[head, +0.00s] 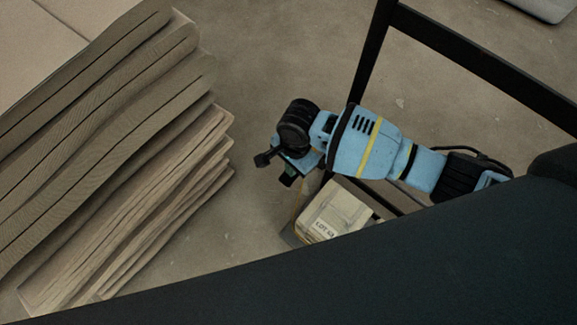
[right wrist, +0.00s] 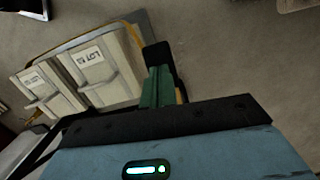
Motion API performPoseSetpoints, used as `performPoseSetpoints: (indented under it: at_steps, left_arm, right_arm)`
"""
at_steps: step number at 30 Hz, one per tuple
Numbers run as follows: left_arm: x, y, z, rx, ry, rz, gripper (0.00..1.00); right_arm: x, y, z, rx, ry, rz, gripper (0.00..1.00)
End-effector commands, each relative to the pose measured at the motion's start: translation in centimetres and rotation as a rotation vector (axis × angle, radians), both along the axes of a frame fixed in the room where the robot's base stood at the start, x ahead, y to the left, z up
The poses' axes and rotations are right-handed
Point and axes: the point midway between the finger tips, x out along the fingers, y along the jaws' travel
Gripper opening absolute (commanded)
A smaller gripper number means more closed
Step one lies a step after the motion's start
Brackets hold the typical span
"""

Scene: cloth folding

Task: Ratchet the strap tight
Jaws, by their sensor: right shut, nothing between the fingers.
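My right gripper (head: 288,179) hangs at the end of my blue arm, above and to the left of a cream case (head: 334,212) with a "LOT" label. In the right wrist view, its green fingers (right wrist: 159,88) are together with nothing between them. That view shows two cream cases (right wrist: 88,74) side by side, left of the fingers and apart from them. A thin yellow-orange line (right wrist: 84,37) runs along their far edge; I cannot tell what it is. My left gripper is not in view.
A stack of thick grey-brown folded layers (head: 110,110) fills the left, with thinner tan layers (head: 150,215) beside it. A black frame bar (head: 480,60) crosses the upper right. A dark surface covers the lower foreground. Bare concrete floor (head: 265,60) lies between stack and frame.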

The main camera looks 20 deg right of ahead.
Motion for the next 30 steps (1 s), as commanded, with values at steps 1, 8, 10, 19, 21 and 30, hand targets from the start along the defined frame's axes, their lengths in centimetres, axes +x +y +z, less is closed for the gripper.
performPoseSetpoints:
  at_steps: [1,8,10,19,21,30]
  left_arm:
    - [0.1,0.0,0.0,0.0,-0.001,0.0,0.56]
    - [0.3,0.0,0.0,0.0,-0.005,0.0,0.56]
    - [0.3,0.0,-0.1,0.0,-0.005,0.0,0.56]
    - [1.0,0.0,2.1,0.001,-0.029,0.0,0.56]
    - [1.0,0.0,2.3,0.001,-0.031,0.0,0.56]
    - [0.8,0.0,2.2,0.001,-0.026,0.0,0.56]
  right_arm:
    - [-0.1,0.0,-0.1,0.0,0.001,0.0,0.0]
    - [-0.1,0.0,-0.1,0.0,0.001,0.0,0.0]
    - [-0.1,0.0,-0.1,-0.001,0.002,0.0,0.0]
    - [1.3,-2.4,1.2,-0.003,-0.001,-0.004,0.0]
    - [1.4,-2.7,1.2,-0.003,-0.001,-0.002,0.0]
    - [1.4,-2.7,1.0,-0.002,0.001,-0.001,0.0]
